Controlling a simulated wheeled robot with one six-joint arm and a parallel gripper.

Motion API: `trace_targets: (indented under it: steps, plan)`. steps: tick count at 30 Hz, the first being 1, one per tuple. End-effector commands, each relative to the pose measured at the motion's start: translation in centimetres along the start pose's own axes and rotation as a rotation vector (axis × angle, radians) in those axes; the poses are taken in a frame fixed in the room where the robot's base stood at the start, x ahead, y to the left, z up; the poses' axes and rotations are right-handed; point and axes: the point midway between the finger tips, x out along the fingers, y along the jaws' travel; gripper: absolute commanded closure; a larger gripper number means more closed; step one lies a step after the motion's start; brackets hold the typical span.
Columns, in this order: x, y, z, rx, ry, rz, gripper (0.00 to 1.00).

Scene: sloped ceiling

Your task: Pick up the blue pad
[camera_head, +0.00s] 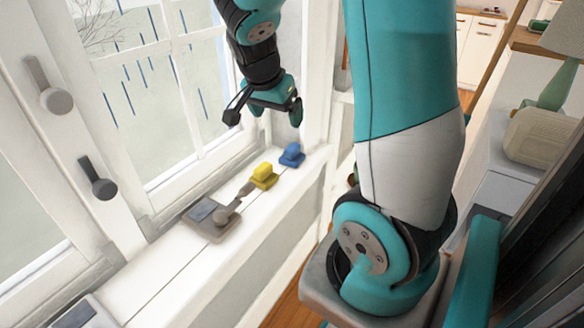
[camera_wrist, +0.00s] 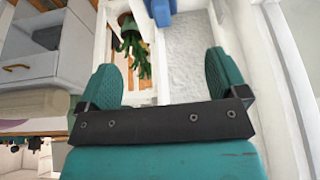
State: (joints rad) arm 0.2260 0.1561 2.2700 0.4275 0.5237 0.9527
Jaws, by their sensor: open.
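The blue pad (camera_head: 291,157) sits on the white window sill, beyond a yellow block. In the wrist view a blue thing, likely the same pad (camera_wrist: 160,9), shows at the top edge, partly cut off. My gripper (camera_head: 265,111) is above the sill, near the window and a little up and left of the pad in the head view. Its two teal fingers (camera_wrist: 165,75) stand wide apart in the wrist view with nothing between them. My gripper is apart from the pad.
The yellow block (camera_head: 264,176) and a grey device with a handle (camera_head: 213,216) stand along the sill (camera_head: 165,275) nearer me. Window handles (camera_head: 55,98) stick out at the left. A green plant (camera_wrist: 133,48) shows beyond the fingers.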

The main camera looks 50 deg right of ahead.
Motion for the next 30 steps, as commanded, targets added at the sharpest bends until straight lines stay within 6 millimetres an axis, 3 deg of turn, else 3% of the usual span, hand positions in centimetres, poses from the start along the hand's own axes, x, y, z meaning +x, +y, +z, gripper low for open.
trace_targets:
  steps: [12, 23, 30]
  plan:
    - [9.3, 0.1, 0.2, -0.003, -0.004, 0.003, 0.08]
    - [12.1, 0.0, 0.1, -0.004, -0.003, 0.000, 0.08]
    - [15.8, -0.1, -0.1, -0.004, -0.004, 0.002, 0.08]
